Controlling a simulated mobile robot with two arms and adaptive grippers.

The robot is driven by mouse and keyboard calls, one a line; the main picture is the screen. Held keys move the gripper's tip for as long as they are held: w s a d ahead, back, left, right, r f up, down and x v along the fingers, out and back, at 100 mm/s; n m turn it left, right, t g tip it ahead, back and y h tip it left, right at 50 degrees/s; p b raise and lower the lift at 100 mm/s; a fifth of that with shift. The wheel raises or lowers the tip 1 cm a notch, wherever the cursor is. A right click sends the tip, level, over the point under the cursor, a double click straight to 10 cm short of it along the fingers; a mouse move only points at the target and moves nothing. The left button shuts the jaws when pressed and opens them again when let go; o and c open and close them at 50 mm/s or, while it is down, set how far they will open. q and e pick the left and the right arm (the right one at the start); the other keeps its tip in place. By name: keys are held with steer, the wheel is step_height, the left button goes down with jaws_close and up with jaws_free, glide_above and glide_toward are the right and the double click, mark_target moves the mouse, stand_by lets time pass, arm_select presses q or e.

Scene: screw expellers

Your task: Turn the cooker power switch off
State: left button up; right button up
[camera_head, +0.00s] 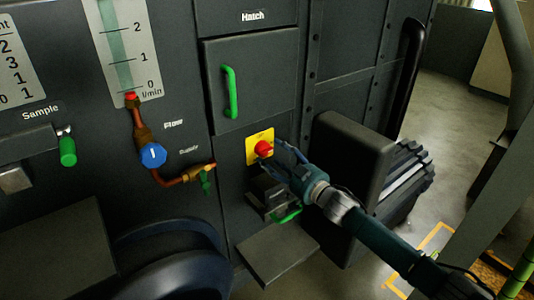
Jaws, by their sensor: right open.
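A red knob (263,148) on a yellow plate (258,142) is on the dark front panel, below the hatch. It looks like the power switch, but no label on it is readable and I cannot tell its on or off setting. My right gripper (277,158) comes in from the lower right, its open fingers just right of the red knob. I cannot tell whether a fingertip touches it. My left gripper is not in view.
The hatch door (252,84) has a green handle (230,91). Left are a blue valve knob (153,155), a flow gauge (121,48) and a green sample handle (68,151). Below the switch is a drawer-like box with a green handle (286,215). A dark block (350,160) juts out at right.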

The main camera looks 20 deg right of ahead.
mark_target(267, 151)
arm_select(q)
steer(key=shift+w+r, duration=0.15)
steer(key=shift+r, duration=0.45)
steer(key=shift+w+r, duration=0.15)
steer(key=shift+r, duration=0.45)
arm_select(e)
steer(key=shift+x, duration=2)
steer(key=c, duration=1.1)
steer(key=shift+c, duration=0.2)
